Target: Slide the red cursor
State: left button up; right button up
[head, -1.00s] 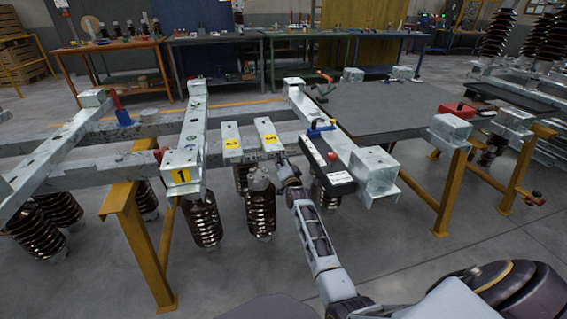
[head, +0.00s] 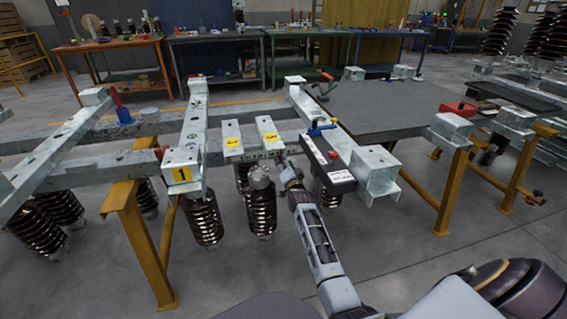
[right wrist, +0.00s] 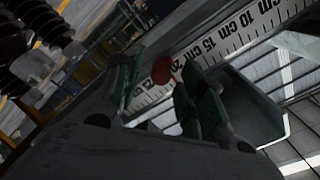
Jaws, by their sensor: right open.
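The red cursor (head: 332,155) is a small round red knob on a dark bar with a white label, fixed along a grey metal beam. In the right wrist view the red cursor (right wrist: 162,70) sits at the edge of a white centimetre scale (right wrist: 215,42), near the 20 cm mark. My right gripper (head: 288,166) is left of the bar in the head view, its fingertips small and hard to make out. In the right wrist view my right gripper (right wrist: 162,95) is open, its green-grey fingers on either side of the cursor. Contact cannot be told. My left gripper is not in view.
A blue-handled clamp (head: 318,129) sits on the beam just behind the cursor. Yellow-labelled metal blocks (head: 268,133) lie to the left. Dark ribbed insulators (head: 204,220) hang below. A yellow trestle leg (head: 143,240) stands at left.

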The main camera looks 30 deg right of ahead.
jog(key=shift+v, duration=2.65)
